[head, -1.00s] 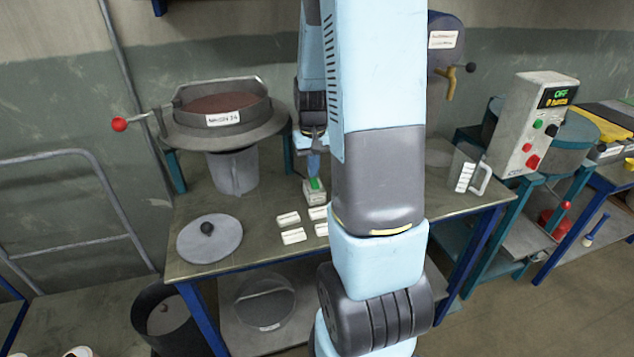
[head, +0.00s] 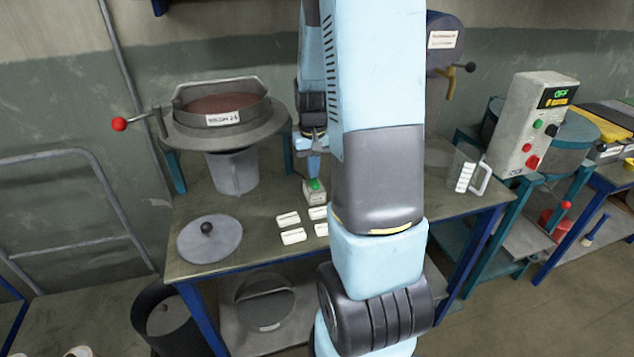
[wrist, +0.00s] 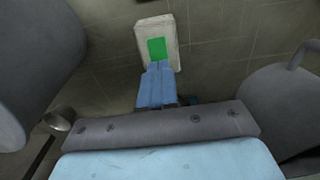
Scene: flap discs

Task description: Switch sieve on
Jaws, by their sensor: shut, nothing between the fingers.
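The sieve (head: 176,124) is a round grey pan with a reddish-brown mesh and a white label, at the left of the bench. A small pale switch box (head: 315,197) with a green button (head: 315,185) stands on the bench right of the sieve. It also shows in the wrist view, with its green button (wrist: 158,48) facing me. My gripper (head: 314,175) is shut and empty, pointing down at the box. In the wrist view its blue fingers (wrist: 157,75) overlap the lower edge of the green button; I cannot tell whether they touch it.
A clear container (head: 233,174) stands under the sieve. A lid (head: 210,245) and several white blocks (head: 289,218) lie on the bench in front. A red-knobbed lever (head: 120,124) sticks out left. A measuring jug (head: 467,170) and a control box reading OFF (head: 520,125) are right.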

